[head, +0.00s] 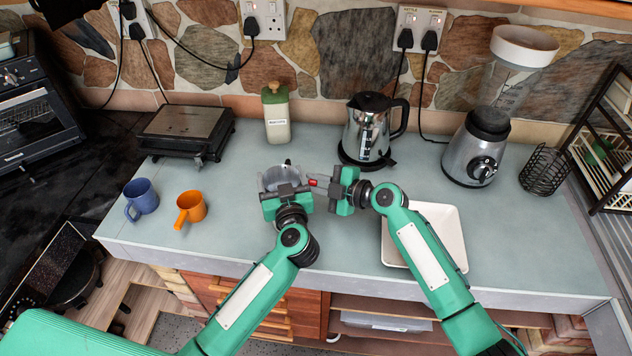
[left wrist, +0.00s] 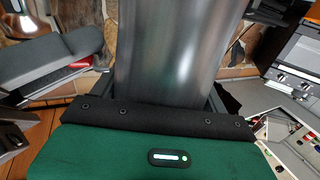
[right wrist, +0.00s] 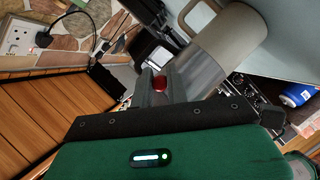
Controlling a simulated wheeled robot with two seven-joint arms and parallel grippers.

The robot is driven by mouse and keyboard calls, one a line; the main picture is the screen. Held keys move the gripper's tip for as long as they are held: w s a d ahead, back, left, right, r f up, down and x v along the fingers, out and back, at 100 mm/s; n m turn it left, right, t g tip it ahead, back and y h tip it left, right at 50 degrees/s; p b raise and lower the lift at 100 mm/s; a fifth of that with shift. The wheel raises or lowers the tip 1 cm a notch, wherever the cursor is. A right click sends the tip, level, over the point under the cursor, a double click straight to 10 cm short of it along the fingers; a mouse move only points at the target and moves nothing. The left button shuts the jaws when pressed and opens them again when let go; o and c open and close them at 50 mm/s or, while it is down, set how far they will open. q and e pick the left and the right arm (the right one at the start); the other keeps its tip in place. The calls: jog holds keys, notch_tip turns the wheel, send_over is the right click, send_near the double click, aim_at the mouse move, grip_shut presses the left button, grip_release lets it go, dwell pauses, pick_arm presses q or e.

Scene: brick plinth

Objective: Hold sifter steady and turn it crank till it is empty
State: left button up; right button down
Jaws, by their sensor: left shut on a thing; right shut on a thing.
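The metal sifter (head: 278,177) is a grey cylinder near the middle of the counter; its inside is too small to read. My left gripper (head: 287,191) is shut on its body, which fills the middle of the left wrist view (left wrist: 175,50). The crank's red knob (head: 312,182) sticks out at the sifter's right side. My right gripper (head: 330,185) is shut on the crank at this knob. The knob also shows between the fingers in the right wrist view (right wrist: 160,83), and beside my right gripper in the left wrist view (left wrist: 82,64).
A white tray (head: 459,250) lies right of the sifter, partly under my right arm. An orange mug (head: 191,206) and a blue mug (head: 143,195) stand at left.

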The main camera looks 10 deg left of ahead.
jog(key=m+g, duration=0.1)
jog(key=m, duration=0.1)
jog(key=f+m+g+h, duration=0.1)
jog(key=m+g, duration=0.1)
jog(key=shift+f, duration=0.2)
jog(key=shift+s+d+f+m+g, duration=0.1)
jog(key=shift+s+f+m+g, duration=0.3)
jog(key=shift+m+g, duration=0.9)
jog(key=shift+s+a+f+m+g, duration=0.1)
jog(key=shift+s+f+m+g, duration=0.3)
jog(key=shift+m+g, duration=0.9)
jog(key=shift+s+d+f+m+g, duration=0.15)
jog(key=shift+s+m+g, duration=0.6)
jog(key=shift+m, duration=0.95)
jog(key=shift+w+g, duration=0.15)
jog(key=shift+g, duration=0.1)
jog(key=c, duration=1.4)
grip_release()
jog(key=v, duration=1.2)
jog(key=shift+r, duration=0.2)
